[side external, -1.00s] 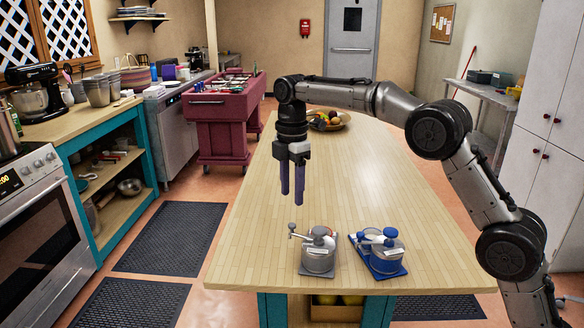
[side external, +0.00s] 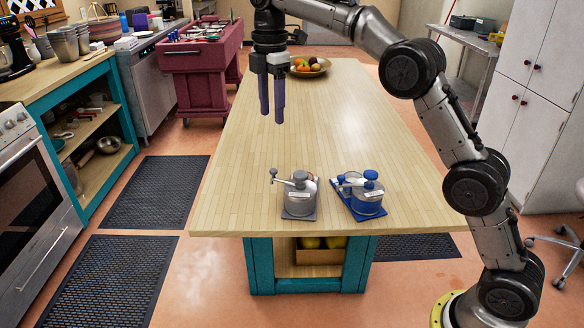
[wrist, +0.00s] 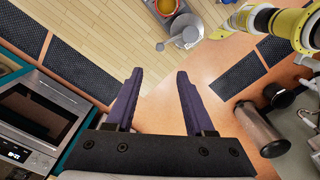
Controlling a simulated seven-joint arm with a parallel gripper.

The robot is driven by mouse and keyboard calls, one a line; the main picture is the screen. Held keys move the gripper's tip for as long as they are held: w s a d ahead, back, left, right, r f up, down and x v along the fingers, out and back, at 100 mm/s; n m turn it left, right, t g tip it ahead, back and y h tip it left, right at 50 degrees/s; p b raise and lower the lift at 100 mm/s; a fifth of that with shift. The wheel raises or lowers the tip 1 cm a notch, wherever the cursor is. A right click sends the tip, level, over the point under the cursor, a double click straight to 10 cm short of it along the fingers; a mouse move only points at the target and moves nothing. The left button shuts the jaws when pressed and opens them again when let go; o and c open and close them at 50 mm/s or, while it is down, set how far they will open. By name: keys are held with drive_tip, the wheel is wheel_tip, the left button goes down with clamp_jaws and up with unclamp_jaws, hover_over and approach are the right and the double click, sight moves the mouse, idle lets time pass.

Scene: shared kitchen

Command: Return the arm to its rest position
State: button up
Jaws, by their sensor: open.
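My gripper (side external: 272,115) hangs in the air over the left part of the wooden island table (side external: 330,120), fingers pointing down. It is open, with a gap between its two dark purple fingers and nothing in it. The wrist view also shows the open gripper (wrist: 159,75), with the fingers apart and empty. My arm reaches in from the right in a high, bent shape. A grey lidded device with a lever (side external: 300,195) stands on the table's near end, in front of and below my gripper. A similar blue device (side external: 360,193) stands to its right.
A fruit bowl (side external: 310,68) sits at the table's far end. A maroon cart (side external: 200,65) stands behind left, a stove (side external: 32,205) at left and white cabinets (side external: 540,100) at right. The table's middle is clear.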

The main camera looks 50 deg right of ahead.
drive_tip(key=s+d+r+t, duration=0.1)
drive_tip(key=s+r+t, duration=0.1)
drive_tip(key=s+r, duration=0.75)
drive_tip(key=s+d+r+m+t, duration=0.1)
drive_tip(key=s+m, duration=0.3)
drive_tip(key=s, duration=0.8)
drive_tip(key=s+f+m+t, duration=0.2)
drive_tip(key=s+f+m, duration=1)
drive_tip(key=f, duration=0.6)
drive_tip(key=shift+s+d, duration=0.25)
drive_tip(key=shift+s, duration=0.75)
